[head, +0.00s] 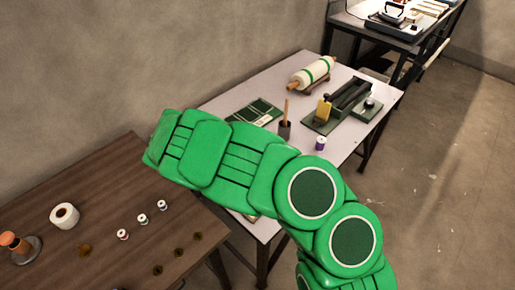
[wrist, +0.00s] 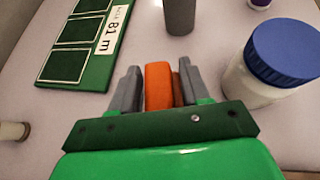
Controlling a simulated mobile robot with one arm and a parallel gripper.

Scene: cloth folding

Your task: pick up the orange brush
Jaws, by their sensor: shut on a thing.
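My gripper (wrist: 157,82) is shut on the orange brush (wrist: 158,88) in the wrist view. The brush shows as an orange block with a rust-coloured part beside it, between the two grey fingers. Its lower part is hidden behind the gripper's dark green front plate. The white table (wrist: 215,75) lies beneath; I cannot tell whether the brush touches it. In the head view my green arm reaches over the near end of the white table (head: 288,70) and hides the gripper and the brush.
A jar with a blue lid (wrist: 272,65) stands close to the gripper's right. A dark grey cup (wrist: 179,14) stands ahead and a green panel (wrist: 86,40) lies at left. A rolling pin (head: 312,74) lies farther back. A brown table (head: 105,180) with spools is at left.

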